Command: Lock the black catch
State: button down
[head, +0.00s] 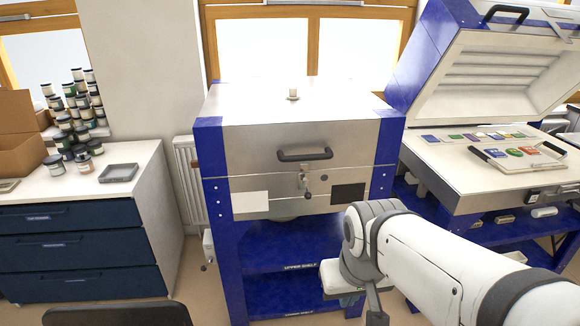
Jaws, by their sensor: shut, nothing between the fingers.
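The closed kiln (255,137) stands in the middle of the head view, a steel box on a blue frame with its lid down. A small catch (303,181) of metal with black knobs sits at the middle of its front, below the black bar handle (305,155). The catch is too small to tell whether it is locked. My arm comes in from the lower right. My gripper (376,314) hangs low at the bottom, below and right of the catch and apart from it. It looks shut and empty; its tips are partly cut off.
A second kiln (440,180) with its lid raised stands at the right, holding coloured glass pieces. A white-topped drawer cabinet (125,195) with jars and a grey tray (118,173) is at the left. Blue shelves (280,245) lie under the closed kiln. A dark chair-like edge (115,315) shows bottom left.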

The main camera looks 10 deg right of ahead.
aim_at(307, 195)
jog(key=z, duration=0.05)
jog(key=i, duration=0.95)
jog(key=u, duration=0.05)
